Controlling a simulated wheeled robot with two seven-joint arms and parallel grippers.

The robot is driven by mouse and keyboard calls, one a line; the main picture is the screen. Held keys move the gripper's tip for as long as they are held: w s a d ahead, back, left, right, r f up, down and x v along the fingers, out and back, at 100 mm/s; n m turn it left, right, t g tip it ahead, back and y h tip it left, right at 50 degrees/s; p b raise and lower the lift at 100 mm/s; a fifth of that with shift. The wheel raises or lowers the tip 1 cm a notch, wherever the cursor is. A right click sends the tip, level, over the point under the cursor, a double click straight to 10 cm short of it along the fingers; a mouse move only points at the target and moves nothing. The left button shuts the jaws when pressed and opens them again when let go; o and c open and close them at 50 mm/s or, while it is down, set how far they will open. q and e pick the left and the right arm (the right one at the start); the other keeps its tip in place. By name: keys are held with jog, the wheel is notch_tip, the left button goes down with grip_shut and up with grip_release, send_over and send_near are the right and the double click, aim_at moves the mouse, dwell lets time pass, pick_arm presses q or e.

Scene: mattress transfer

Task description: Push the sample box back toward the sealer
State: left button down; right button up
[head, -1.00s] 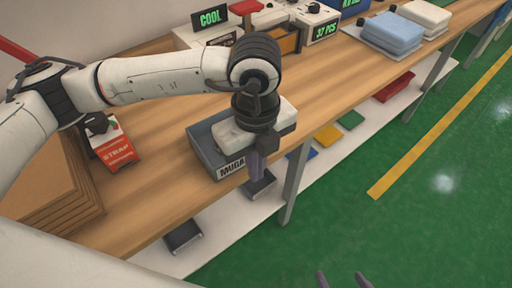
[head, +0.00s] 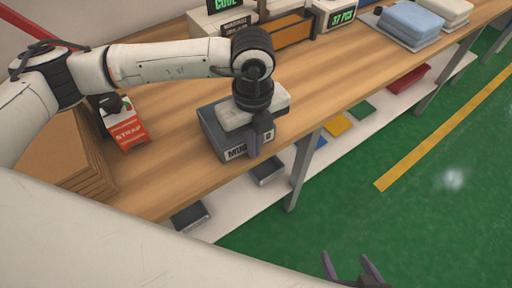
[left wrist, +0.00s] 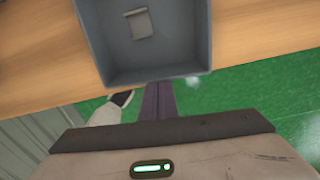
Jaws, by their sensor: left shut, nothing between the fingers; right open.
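The sample box (head: 214,133) is a grey open-topped box with a white front label starting "MU". It sits on the wooden bench near the front edge, partly hidden by my left arm. My left gripper (head: 254,146) is shut and empty, pointing down at the box's front face. In the left wrist view the shut fingers (left wrist: 158,88) meet the box's near wall; contact is hard to confirm. A small pale item (left wrist: 138,22) lies inside the box (left wrist: 201,40). The sealer (head: 238,24), probably the machine beside the "COOL" display, stands farther back. My right gripper (head: 353,268) is open, over the floor.
An orange-and-white STRAP carton (head: 127,130) and stacked brown cardboard (head: 75,170) stand left of the box. An orange-fronted tray (head: 285,32), a "37 PCS" display (head: 342,17) and folded blue pads (head: 408,22) are at the back. Bench between box and machines looks clear.

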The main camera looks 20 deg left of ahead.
pick_arm(q)
jog(key=w+a+b, duration=0.1)
jog(key=w+a, duration=0.2)
jog(key=w+a+b, duration=0.2)
jog(key=w+a, duration=0.1)
jog(key=shift+w+a+f, duration=0.1)
jog(key=shift+a, duration=0.15)
jog(key=shift+w+a, duration=0.1)
